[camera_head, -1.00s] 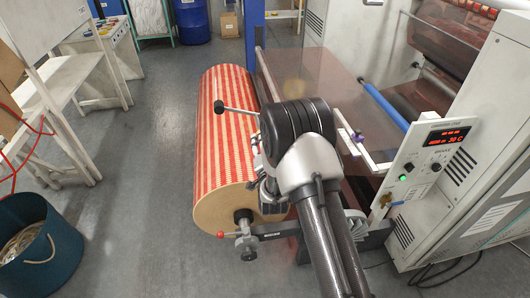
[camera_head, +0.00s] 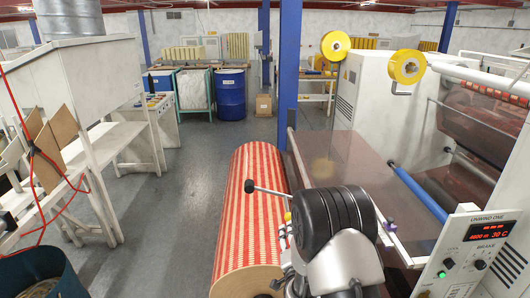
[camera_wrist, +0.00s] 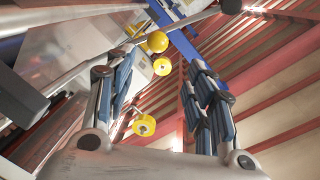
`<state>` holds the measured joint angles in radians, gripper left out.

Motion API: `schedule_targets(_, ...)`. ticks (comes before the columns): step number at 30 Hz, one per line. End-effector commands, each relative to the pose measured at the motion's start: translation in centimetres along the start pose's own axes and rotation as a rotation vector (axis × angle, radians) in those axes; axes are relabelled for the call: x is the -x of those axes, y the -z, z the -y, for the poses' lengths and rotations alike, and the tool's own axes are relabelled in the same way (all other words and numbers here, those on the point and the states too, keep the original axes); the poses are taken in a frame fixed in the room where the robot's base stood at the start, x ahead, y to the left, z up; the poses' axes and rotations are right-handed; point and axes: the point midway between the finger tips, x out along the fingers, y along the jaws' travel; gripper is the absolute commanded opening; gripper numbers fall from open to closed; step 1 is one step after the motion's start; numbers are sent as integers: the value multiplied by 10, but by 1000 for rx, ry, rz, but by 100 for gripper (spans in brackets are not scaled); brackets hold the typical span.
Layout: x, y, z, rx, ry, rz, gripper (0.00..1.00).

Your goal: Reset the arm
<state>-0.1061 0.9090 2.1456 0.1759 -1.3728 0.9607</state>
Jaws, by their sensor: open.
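My gripper (camera_wrist: 158,80) is open and empty in the wrist view, its two fingers spread apart and pointing toward the ceiling side of the room. In the head view, my arm's dark rounded joint and grey link stand at the lower middle, in front of the roll's right side. The gripper is mostly hidden behind them there. A large red-and-cream striped roll (camera_head: 250,210) lies just left of the arm. Its near end is cut off by the bottom edge. I cannot tell whether anything touches it.
A white machine cabinet with a control panel (camera_head: 478,255) stands close on the right. A brown film sheet (camera_head: 345,160) runs behind the arm. A blue post (camera_head: 289,80) and blue barrel (camera_head: 231,95) stand farther back. Grey floor (camera_head: 190,200) is clear left of the roll.

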Motion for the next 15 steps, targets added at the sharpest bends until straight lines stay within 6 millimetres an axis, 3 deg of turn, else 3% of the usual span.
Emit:
schedule_targets(4, 2, 23, 34, 69, -59, 59, 49)
schedule_targets(8, 20, 44, 63, 173, -139, 157, 49)
schedule_targets(11, 45, 58, 82, 260, -193, 243, 49)
schedule_targets(15, 93, 76, 102, 386, -261, 368, 49)
